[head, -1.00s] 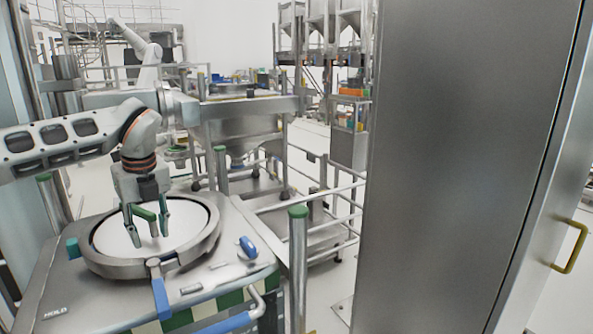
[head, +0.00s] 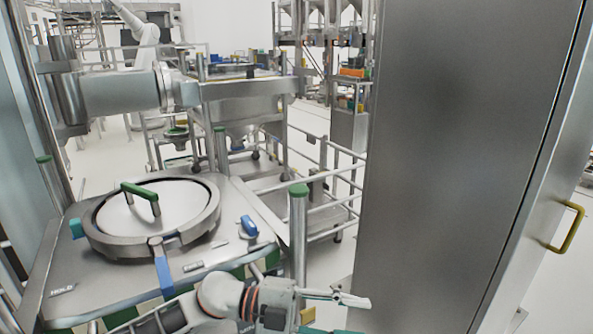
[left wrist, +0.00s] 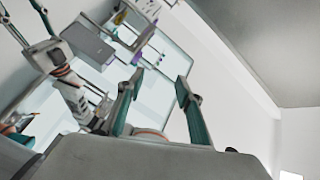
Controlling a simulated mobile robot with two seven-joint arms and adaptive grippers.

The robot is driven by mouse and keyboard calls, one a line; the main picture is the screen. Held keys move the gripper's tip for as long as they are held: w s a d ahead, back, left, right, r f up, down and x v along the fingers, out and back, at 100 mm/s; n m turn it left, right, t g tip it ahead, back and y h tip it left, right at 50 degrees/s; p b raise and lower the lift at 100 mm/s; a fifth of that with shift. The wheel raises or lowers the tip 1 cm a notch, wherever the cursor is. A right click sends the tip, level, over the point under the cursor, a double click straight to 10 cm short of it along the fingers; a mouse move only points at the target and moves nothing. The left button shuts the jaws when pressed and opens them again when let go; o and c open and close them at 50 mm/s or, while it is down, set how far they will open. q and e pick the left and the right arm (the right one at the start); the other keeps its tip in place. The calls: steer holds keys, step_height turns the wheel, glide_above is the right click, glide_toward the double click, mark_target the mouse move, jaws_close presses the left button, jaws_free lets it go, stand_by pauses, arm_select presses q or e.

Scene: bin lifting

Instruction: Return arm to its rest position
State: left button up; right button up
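My left gripper (head: 345,314) is low in the head view, in front of the metal cart, with its fingers pointing right. One finger shows whole and the other is cut by the bottom edge. In the left wrist view its two teal fingers (left wrist: 158,88) stand apart with nothing between them. A second arm with orange rings, which looks like my right one, shows at the upper left of that view. Its gripper (left wrist: 27,20) has spread teal fingers and appears empty. The round lid (head: 120,215) with a green handle (head: 140,191) lies flat in its ring on the cart.
The metal cart (head: 100,275) with blue levers fills the lower left of the head view. A green-capped post (head: 298,240) stands close to my left arm. A tall steel cabinet (head: 450,150) with a yellow handle (head: 570,228) blocks the right. Railings and hoppers stand behind.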

arm_select(q)
steer(key=w+a+f+n+t+y, duration=0.3)
steer(key=a+f+n+t, duration=0.35)
steer(key=n+t, duration=0.35)
steer(key=w+a+f+n+t+y, duration=0.3)
steer(key=a+f+n+t, duration=0.2)
steer(key=a+n+t, duration=0.45)
steer(key=s+a+f+n+g+y, duration=0.3)
steer(key=s+a+f, duration=0.4)
steer(key=f, duration=0.4)
steer(key=s+a+f+n+g+y, duration=0.3)
steer(key=s+a+f+n+y, duration=0.2)
steer(key=s+a+f, duration=0.3)
step_height(320, 180, down, 3)
steer(key=shift+s+a+f+y, duration=0.2)
steer(key=shift+s+y, duration=0.3)
steer(key=shift+s, duration=0.5)
steer(key=shift+d+n+g, duration=0.15)
steer(key=shift+n+g, duration=0.1)
steer(key=shift+c, duration=0.2)
